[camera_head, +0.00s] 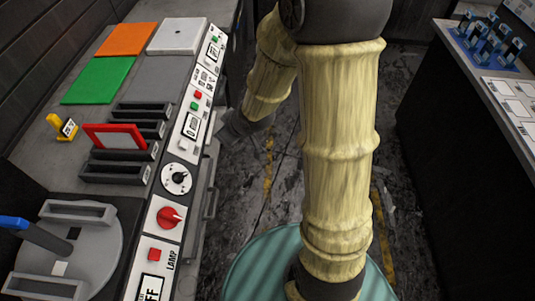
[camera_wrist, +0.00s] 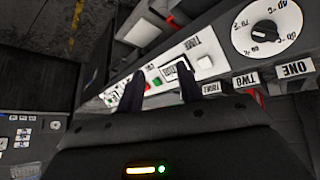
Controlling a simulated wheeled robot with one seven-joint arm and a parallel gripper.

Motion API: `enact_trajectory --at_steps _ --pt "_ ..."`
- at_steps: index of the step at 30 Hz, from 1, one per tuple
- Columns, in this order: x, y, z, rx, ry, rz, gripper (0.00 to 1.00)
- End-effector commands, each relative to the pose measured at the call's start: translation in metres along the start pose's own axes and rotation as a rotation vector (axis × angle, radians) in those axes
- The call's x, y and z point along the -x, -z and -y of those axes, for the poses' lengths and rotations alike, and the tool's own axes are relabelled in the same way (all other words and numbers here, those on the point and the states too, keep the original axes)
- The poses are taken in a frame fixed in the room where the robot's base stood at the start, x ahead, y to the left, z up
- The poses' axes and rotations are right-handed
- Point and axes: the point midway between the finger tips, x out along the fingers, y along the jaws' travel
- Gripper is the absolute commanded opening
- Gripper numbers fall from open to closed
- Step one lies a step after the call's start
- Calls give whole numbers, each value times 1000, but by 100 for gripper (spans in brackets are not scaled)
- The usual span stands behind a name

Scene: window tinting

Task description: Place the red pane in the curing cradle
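The red pane (camera_head: 118,137), a red frame around a pale middle, stands upright among dark slotted holders (camera_head: 130,173) on the left bench. In the wrist view, labels ONE, TWO and THREE mark these holders along the panel edge. No thing in view is labelled as the curing cradle; I cannot tell which it is. A round plate (camera_head: 100,250) with two grey trough-like blocks (camera_head: 78,211) sits at the bottom left. My gripper (camera_wrist: 160,75) is open and empty, its dark fingers apart, over the panel edge. In the head view its fingers are not clearly visible.
A control panel with a dial (camera_head: 176,179) and red knob (camera_head: 170,217) edges the left bench. Orange (camera_head: 127,40), green (camera_head: 98,80) and white squares lie at the back. A yellow labelled stand (camera_head: 62,126) is left of the pane. The right bench (camera_head: 455,75) is across the aisle.

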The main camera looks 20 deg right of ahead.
Motion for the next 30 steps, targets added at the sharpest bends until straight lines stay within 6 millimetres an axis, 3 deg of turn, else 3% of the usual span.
enact_trajectory --at_steps 3,6,12,30 --pt "39 -34 -13 -152 -96 157 36" --pt "72 -64 -12 -304 -135 274 36" --pt "109 -96 6 -504 -127 402 36" --pt "111 -99 8 -519 -123 415 36"
